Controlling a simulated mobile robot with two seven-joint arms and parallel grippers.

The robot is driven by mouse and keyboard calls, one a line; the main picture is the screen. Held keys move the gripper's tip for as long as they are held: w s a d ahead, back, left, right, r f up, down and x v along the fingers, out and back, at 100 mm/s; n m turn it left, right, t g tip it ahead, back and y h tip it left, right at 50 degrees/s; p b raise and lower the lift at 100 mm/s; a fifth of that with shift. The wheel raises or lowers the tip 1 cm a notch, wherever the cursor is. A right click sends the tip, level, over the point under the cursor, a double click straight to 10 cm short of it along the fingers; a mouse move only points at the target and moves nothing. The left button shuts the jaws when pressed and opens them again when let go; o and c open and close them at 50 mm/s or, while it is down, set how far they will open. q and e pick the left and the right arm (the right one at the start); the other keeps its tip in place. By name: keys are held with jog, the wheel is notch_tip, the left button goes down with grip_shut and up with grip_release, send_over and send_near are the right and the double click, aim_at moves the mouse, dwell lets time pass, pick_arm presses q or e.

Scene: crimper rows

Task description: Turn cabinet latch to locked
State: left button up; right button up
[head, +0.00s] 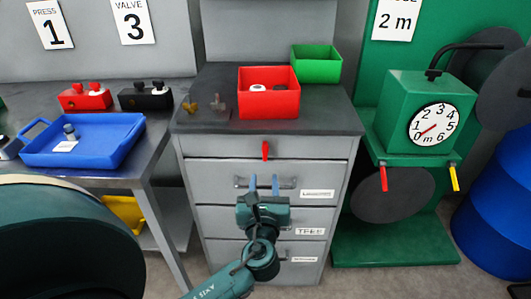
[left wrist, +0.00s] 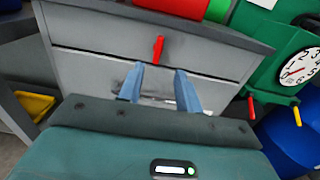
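The cabinet (head: 212,168) is grey with a dark top and several drawers. Its red latch (head: 265,150) hangs upright on the top drawer front, below the top's edge. In the left wrist view the latch (left wrist: 158,49) shows just beyond the fingertips, between their lines and apart from them. My left gripper (head: 264,183) is in front of the cabinet, below the latch, near the second drawer's handle. Its two blue fingers (left wrist: 158,72) are spread apart with nothing between them. My right gripper is not in view.
A red bin (head: 268,104) and a green bin (head: 316,64) stand on the cabinet top. A bench with a blue tray (head: 95,150) is at left. A green gauge machine (head: 411,95) with red and yellow levers is at right.

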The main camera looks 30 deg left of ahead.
aim_at(265, 150)
pick_arm(q)
jog(key=x, duration=1.2)
jog(key=shift+w+a, duration=0.15)
jog(key=shift+w, duration=0.2)
grip_shut()
